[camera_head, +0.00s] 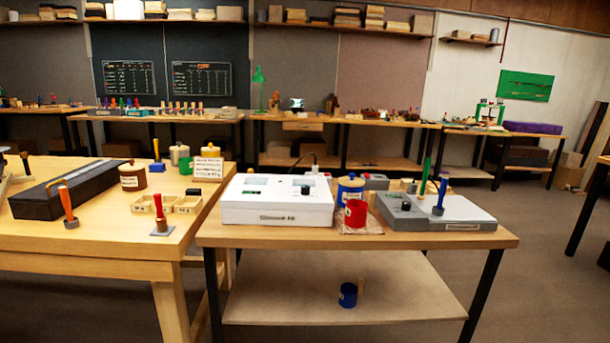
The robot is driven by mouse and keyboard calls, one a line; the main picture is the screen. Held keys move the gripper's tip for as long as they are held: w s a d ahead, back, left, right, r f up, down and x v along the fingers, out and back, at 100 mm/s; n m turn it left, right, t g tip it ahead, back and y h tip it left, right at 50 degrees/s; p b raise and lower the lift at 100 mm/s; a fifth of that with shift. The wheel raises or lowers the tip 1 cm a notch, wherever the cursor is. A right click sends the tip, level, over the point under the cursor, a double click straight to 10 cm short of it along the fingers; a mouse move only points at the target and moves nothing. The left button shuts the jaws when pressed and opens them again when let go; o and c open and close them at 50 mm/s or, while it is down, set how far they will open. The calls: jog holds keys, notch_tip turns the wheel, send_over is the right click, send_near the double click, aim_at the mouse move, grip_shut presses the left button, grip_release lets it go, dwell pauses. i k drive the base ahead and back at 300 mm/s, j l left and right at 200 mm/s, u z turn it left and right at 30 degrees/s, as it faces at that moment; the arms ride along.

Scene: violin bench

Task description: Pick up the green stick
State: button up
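A green stick (426,172) stands upright, tilted slightly, at the right part of the near bench (490,239). It is behind the grey device (400,213), which hides its foot. A blue-handled stick (441,192) stands just to its right and nearer, with its dark foot on the device. My gripper is not in view, so I cannot see whether it is open or shut.
A white box device (277,210), a blue jar (350,188) and a red cup (355,213) stand to the left. The left bench (60,262) holds an orange-handled stick (66,203) and a red-handled stick (160,210). Floor (545,265) is open at right.

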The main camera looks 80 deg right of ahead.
aim_at(421, 196)
jog(key=z, duration=3.05)
